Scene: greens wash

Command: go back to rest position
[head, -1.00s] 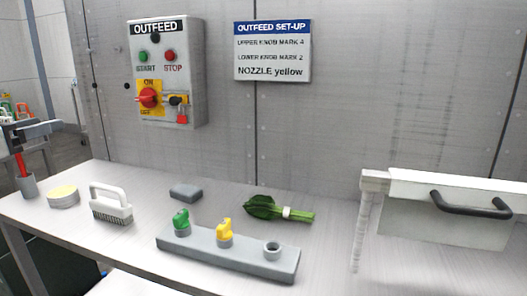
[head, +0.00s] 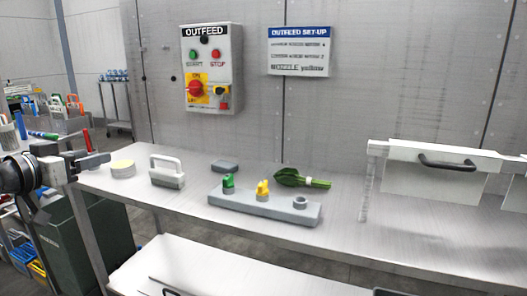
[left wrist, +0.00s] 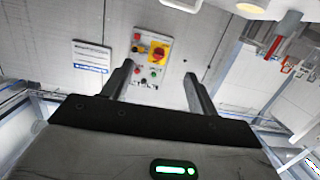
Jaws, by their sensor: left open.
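Beyond the fingers that view shows the OUTFEED control box (left wrist: 151,54) on the wall, which is also in the head view (head: 212,70). My right gripper is not in view.
A white handled panel (head: 425,170) stands right.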

